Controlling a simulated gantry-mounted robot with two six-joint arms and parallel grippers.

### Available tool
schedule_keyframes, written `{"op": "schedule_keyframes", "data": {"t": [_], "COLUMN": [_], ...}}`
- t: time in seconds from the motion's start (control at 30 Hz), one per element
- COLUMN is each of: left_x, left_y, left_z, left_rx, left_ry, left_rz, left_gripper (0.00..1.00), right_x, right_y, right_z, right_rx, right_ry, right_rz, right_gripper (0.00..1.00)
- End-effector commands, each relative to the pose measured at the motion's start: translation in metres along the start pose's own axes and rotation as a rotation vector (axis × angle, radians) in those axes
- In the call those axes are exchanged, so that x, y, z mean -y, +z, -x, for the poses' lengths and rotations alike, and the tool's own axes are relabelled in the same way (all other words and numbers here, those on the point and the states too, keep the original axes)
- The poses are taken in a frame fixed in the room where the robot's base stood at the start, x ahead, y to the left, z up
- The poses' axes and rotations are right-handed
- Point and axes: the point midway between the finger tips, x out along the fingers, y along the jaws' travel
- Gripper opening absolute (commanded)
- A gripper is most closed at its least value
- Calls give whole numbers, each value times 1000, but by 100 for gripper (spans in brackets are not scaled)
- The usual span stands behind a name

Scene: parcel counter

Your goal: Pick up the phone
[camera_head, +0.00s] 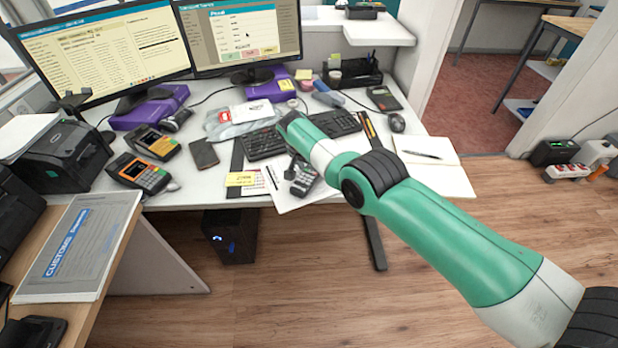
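My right arm, green and white, reaches in from the lower right across the desk. My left gripper is not in view.
A black keyboard (264,143) lies partly under my arm. A dark flat wallet-like item (204,153), card terminals (139,174), a mouse (397,123) and an open notebook (433,160) lie around. Two monitors (240,36) stand behind. The floor in front is clear.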

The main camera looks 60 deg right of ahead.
Motion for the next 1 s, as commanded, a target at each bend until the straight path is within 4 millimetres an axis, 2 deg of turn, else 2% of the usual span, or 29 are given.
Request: {"op": "schedule_keyframes", "data": {"t": [0.03, 0.07, 0.4, 0.77, 0.87, 1.0], "left_x": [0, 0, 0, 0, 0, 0], "left_y": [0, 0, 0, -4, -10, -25], "left_z": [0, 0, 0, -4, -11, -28], "left_rx": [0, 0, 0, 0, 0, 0], "left_ry": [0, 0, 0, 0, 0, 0], "left_rz": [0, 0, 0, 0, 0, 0], "left_gripper": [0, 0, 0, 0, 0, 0], "right_x": [0, 0, 0, 0, 0, 0], "right_y": [0, 0, 0, -2, -6, -15], "right_z": [0, 0, 0, 5, 14, 37], "right_rx": [0, 0, 0, 0, -1, -1], "right_ry": [0, 0, 1, 0, 0, -1], "right_rz": [0, 0, 0, 0, 0, 0], "right_gripper": [68, 62, 1, 0, 0, 0]}}
